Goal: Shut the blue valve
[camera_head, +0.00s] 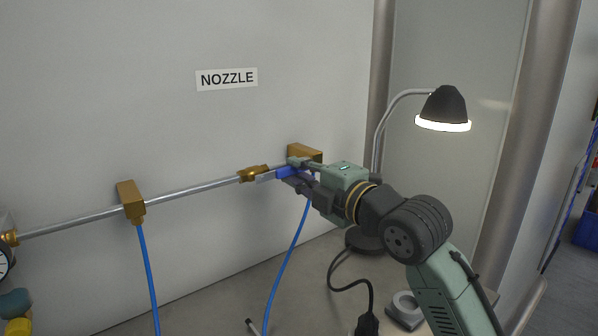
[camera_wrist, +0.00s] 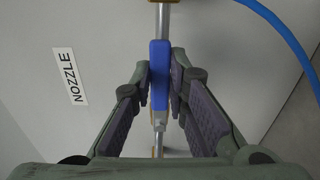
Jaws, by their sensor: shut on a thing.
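The blue valve has a brass body (camera_head: 253,173) on a metal pipe (camera_head: 190,189) along the wall. Its blue handle (camera_head: 284,172) reaches right from the body and looks roughly in line with the pipe. My gripper (camera_head: 296,173) is shut on the handle near its free end, partly hiding it. In the wrist view the handle (camera_wrist: 159,80) lies between the two fingers of my gripper (camera_wrist: 160,68), and the pipe runs behind it.
Brass blocks (camera_head: 131,202) (camera_head: 305,152) hold the pipe, with blue hoses (camera_head: 148,270) (camera_head: 287,255) hanging below. A NOZZLE label (camera_head: 227,79) is on the wall. A lit lamp (camera_head: 443,108) stands behind my arm. A gauge (camera_head: 4,262) shows at the left edge.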

